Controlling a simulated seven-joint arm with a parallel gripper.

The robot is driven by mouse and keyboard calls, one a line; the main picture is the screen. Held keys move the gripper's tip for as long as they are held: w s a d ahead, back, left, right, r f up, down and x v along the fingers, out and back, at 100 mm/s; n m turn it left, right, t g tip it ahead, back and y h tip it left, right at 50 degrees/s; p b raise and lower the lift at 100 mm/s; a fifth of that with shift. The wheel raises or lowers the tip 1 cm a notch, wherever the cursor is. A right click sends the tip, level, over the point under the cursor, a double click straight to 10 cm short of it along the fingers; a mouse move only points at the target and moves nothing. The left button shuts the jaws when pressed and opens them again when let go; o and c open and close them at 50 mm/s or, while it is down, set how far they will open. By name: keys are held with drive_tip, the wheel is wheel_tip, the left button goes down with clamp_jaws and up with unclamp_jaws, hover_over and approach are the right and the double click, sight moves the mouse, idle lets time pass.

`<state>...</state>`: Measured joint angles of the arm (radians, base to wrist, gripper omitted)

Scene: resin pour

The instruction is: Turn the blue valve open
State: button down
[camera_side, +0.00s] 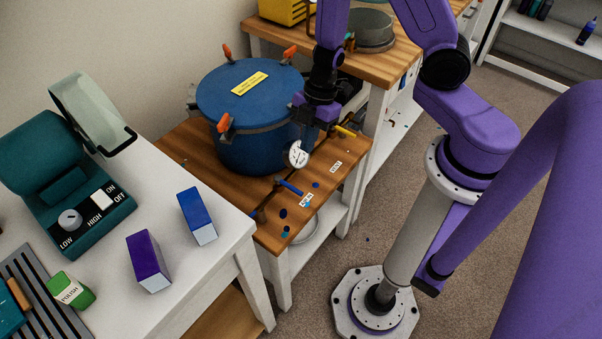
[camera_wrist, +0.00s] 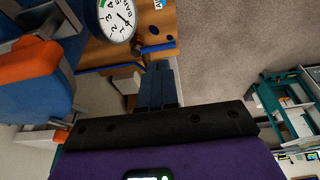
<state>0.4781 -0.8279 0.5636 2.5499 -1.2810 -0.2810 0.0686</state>
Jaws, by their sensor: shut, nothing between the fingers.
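The blue valve handle (camera_side: 290,187) sticks out low on the front of the blue pressure pot (camera_side: 245,150), below the white dial gauge (camera_side: 298,154). A small white label lies near it on the wooden top. In the wrist view a blue bar, which looks like the valve handle (camera_wrist: 157,48), shows just past my fingertips, below the gauge (camera_wrist: 117,18). My gripper (camera_wrist: 158,70) is shut and empty. In the side view it hangs beside the pot's right side, above the handle and apart from it; its fingertips are hard to make out there.
A yellow handle (camera_side: 345,131) sits at the pot's right, near another white label. Orange clamps (camera_side: 225,123) stand around the lid (camera_side: 250,90). A white table (camera_side: 185,255) with a teal machine and boxes is at left. The carpet (camera_side: 300,300) in front is clear.

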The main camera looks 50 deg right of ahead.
sight(296, 190)
drive_tip(key=x, duration=1)
idle(0.4)
drive_tip(key=shift+s+a+m, duration=0.4)
drive_tip(key=shift+a+m, duration=0.15)
drive_tip(key=shift+m, duration=0.55)
drive_tip(key=shift+a+t, duration=0.1)
drive_tip(key=shift+t, duration=0.2)
drive_tip(key=m, duration=0.1)
drive_tip(key=a+m, duration=0.1)
drive_tip(key=m, duration=0.1)
drive_tip(key=shift+s+a+t, duration=0.15)
drive_tip(key=shift+a+t, duration=0.15)
drive_tip(key=shift+t, duration=0.1)
drive_tip(key=w+a+m+t+h, duration=0.1)
drive_tip(key=w+a+m+h, duration=0.2)
drive_tip(key=m, duration=0.9)
drive_tip(key=shift+w+a+m+t, duration=0.2)
drive_tip(key=shift+a+m+t, duration=0.2)
drive_tip(key=shift+a, duration=0.75)
drive_tip(key=shift+w+h, duration=0.1)
drive_tip(key=shift+h, duration=0.2)
drive_tip(key=shift+r, duration=0.1)
